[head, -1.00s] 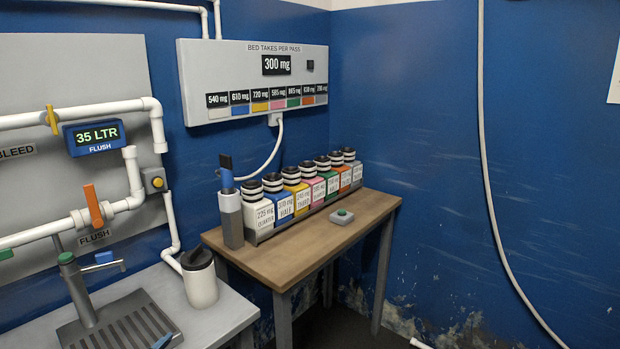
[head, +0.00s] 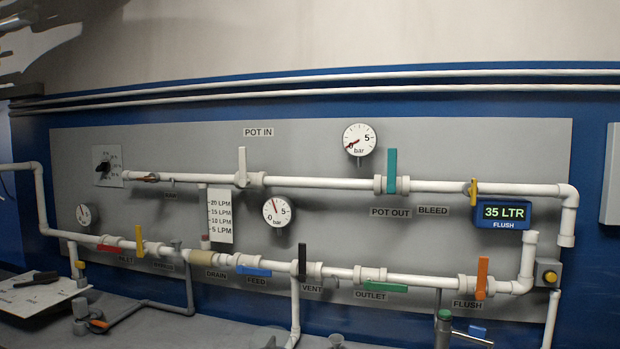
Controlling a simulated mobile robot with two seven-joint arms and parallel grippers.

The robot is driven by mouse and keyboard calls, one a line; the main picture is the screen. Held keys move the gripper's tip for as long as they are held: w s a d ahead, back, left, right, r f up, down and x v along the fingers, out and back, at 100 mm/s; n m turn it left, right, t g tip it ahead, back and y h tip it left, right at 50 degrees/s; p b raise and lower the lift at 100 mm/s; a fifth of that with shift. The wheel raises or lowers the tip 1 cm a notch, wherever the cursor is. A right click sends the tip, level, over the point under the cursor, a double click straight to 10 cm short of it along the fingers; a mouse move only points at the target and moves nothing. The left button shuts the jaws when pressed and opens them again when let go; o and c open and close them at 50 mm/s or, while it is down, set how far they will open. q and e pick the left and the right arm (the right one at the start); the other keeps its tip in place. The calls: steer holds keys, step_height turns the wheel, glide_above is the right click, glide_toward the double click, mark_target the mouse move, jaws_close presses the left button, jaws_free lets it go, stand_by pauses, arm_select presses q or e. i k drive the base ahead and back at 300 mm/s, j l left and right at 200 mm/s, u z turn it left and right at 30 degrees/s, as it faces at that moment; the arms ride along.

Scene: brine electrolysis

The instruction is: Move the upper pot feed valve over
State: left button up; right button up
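The upper pipe (head: 310,183) runs across a grey panel in the head view. On it, below the POT IN label (head: 257,132), is a valve with a white handle (head: 242,165) standing upright, crosswise to the pipe. To its right, the POT OUT valve has a teal handle (head: 392,170), also upright. On the lower pipe, the valve marked FEED has a blue handle (head: 253,271) lying roughly along the pipe. No gripper can be made out; a grey shape at the top left corner is too unclear to name.
A gauge (head: 359,139) sits above the upper pipe and another (head: 277,211) below it. A flow scale (head: 219,215) hangs left of the lower gauge. The FLUSH display (head: 503,213) reads 35 LTR. An orange FLUSH handle (head: 482,278) stands upright. A grey bench runs below the panel.

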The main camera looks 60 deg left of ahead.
mark_target(243, 182)
steer(key=u, duration=2.5)
steer(key=z, duration=0.5)
steer(key=j+z, duration=0.25)
steer(key=z, duration=0.15)
steer(key=i+j+z, duration=0.1)
steer(key=j+z, duration=0.45)
steer(key=z, duration=0.25)
steer(key=j+z, duration=0.15)
steer(key=j, duration=0.2)
steer(key=k+j+z, duration=0.1)
steer(key=j, duration=0.25)
steer(key=k+j+z, duration=0.15)
steer(key=j, duration=0.2)
steer(key=k+j, duration=0.1)
steer(key=j, duration=0.55)
steer(key=k+j, duration=0.15)
steer(key=j, duration=0.15)
